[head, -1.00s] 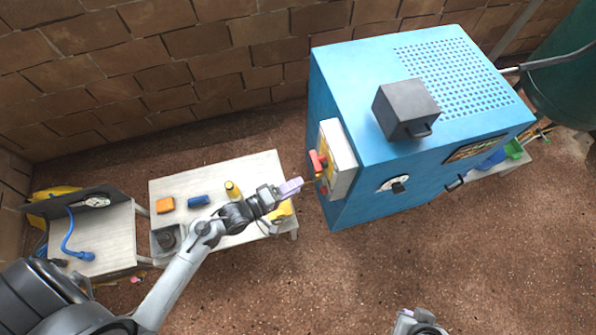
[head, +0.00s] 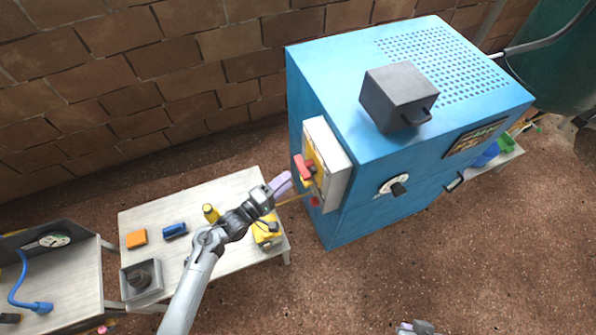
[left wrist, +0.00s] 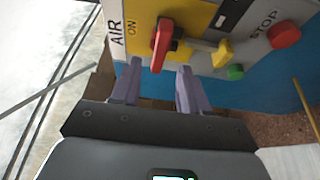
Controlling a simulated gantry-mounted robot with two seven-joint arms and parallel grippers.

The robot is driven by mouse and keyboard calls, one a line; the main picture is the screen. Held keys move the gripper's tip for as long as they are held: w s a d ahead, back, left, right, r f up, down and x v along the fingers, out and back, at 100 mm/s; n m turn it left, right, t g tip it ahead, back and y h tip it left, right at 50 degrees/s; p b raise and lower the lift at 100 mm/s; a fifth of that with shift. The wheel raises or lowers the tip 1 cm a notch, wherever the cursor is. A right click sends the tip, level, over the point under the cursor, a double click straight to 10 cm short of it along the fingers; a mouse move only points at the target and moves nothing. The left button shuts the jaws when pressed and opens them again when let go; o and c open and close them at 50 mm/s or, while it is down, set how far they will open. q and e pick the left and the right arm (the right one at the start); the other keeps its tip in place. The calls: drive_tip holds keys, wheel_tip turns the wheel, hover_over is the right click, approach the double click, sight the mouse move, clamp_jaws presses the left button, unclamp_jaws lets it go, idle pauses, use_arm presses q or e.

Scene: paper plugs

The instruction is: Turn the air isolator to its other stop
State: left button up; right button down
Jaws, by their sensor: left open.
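The air isolator's red handle (left wrist: 162,45) is on a yellow and white panel, next to the printed words AIR and ON. In the left wrist view it points down and slightly left. In the head view the red handle (head: 302,167) is on the left side of a blue machine. My left gripper (left wrist: 157,82) is open and empty, its two pale purple fingers just short of the handle, which lies ahead of the gap between them. The left gripper also shows in the head view (head: 282,184), just left of the panel. My right gripper (head: 416,328) is barely visible at the bottom edge.
A yellow lever (left wrist: 207,48), a green button (left wrist: 235,72) and a red STOP button (left wrist: 284,35) are close to the handle. The blue machine (head: 375,215) stands right of a pale table (head: 190,205) with small parts. Floor in front is clear.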

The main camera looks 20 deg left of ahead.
sight(299, 170)
use_arm(q)
drive_tip(key=x, duration=0.6)
drive_tip(key=shift+w+b, duration=0.2)
drive_tip(key=shift+b, duration=0.2)
clamp_jaws()
